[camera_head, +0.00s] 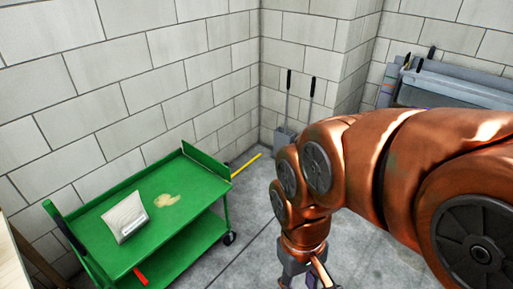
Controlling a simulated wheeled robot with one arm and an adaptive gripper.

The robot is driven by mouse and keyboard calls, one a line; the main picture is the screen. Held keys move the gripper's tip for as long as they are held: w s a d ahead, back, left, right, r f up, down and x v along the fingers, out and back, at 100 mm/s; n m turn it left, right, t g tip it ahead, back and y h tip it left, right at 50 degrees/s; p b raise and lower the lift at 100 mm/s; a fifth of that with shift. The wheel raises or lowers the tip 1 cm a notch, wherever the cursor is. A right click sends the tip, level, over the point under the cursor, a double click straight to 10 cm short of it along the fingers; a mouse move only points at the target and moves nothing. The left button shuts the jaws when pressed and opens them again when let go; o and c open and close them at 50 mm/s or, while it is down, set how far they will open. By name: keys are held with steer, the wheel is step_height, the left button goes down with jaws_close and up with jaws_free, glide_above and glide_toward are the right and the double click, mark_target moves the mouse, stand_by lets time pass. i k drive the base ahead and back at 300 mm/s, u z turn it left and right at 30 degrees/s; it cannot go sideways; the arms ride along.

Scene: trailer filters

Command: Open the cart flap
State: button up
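A green two-shelf cart (185,185) stands at the left by the block wall. A raised green panel (206,161) stands at its far right end; I cannot tell whether this is the flap. My gripper (309,282) is at the bottom edge, right of the green cart and apart from it in the picture. Its fingers are mostly cut off by the frame, so open or shut cannot be told.
A white box-like item (125,217) lies on the cart top, near a tan stain. A red thing (140,276) shows at the lower shelf. A yellow bar (246,165) is behind the cart. Long-handled tools (287,108) stand in the corner. A grey bin-like unit (455,88) is back right.

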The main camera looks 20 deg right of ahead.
mark_target(222, 170)
steer(key=z, duration=1.4)
steer(key=i, duration=3.3)
steer(key=u, duration=2.95)
steer(key=i, duration=0.1)
steer(key=u, duration=0.25)
